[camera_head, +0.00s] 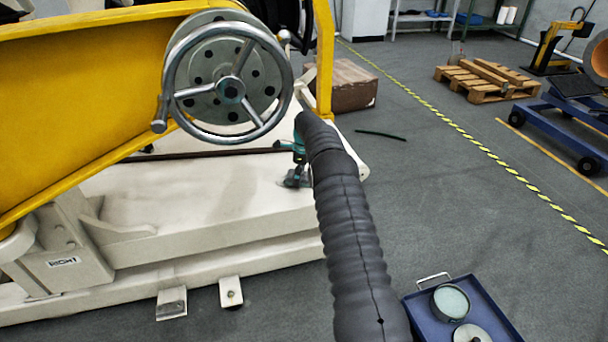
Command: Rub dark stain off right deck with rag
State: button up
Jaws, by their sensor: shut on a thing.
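The right deck (200,190) is the broad off-white surface of the machine base below the handwheel. My gripper (295,182), dark with teal parts above it, is low over the deck's right end, partly hidden behind my ribbed dark arm. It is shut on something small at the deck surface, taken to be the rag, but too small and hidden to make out. A greyish patch shows on the deck just left of the fingertips; I cannot tell whether it is stain, rag or shadow. The rest of the visible deck looks pale.
A spoked metal handwheel (228,84) and yellow frame (80,75) overhang the deck. A blue tray (490,300) with round containers sits at the lower right. A cardboard box (345,87) and wooden pallet (480,82) stand behind. Grey floor to the right is mostly clear.

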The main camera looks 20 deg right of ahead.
aim_at(274, 182)
jog(key=shift+a, duration=4.45)
jog(key=shift+w, duration=0.95)
jog(key=shift+d, duration=5.6)
jog(key=shift+s+r, duration=0.1)
jog(key=shift+r, duration=2.95)
